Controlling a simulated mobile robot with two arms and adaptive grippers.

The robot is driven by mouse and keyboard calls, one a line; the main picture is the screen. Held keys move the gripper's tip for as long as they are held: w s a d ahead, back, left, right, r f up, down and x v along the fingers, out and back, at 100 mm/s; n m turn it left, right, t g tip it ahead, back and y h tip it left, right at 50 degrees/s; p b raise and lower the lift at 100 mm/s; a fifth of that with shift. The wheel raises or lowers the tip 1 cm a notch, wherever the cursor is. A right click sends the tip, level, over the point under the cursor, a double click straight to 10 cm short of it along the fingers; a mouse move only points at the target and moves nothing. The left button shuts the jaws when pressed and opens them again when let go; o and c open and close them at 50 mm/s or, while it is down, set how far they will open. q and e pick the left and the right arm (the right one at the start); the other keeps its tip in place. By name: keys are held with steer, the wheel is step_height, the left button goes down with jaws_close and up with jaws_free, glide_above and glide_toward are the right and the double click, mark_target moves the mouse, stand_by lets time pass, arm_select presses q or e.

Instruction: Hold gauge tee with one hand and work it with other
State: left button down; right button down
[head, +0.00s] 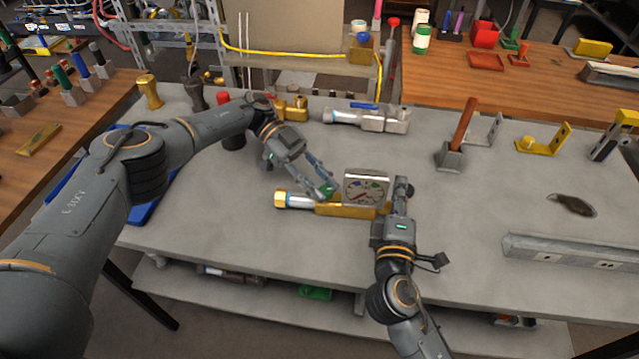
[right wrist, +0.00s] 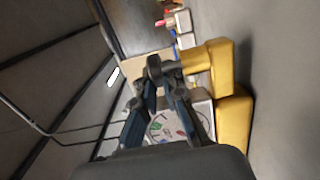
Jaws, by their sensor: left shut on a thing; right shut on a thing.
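The gauge tee (head: 345,210) lies on the grey bench top, with a brass body, a silver section and a brass hex end at its left. Its square gauge (head: 366,188) with a white dial stands on the body's right part. My left gripper (head: 328,192) is shut on the gauge tee, just left of the gauge. My right gripper (head: 402,190) is shut at the tee's right end, beside the gauge. In the right wrist view, its fingers (right wrist: 165,75) close in front of the gauge dial (right wrist: 172,128), with the brass body (right wrist: 234,125) to the right. The exact contact points are hidden.
A silver valve fitting (head: 368,117) and brass fittings lie behind. A block with a brown handle (head: 463,130), a yellow bracket (head: 545,138) and a grey outlet strip (head: 570,250) are to the right. The front of the bench is clear.

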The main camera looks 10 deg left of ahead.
arm_select(q)
steer(key=shift+d+f+m+g+y, duration=0.1)
steer(key=shift+m+g+y, duration=0.4)
steer(key=shift+m+g, duration=0.2)
steer(key=c, duration=1.1)
jaws_free()
steer(key=shift+o, duration=0.2)
step_height(320, 180, up, 10)
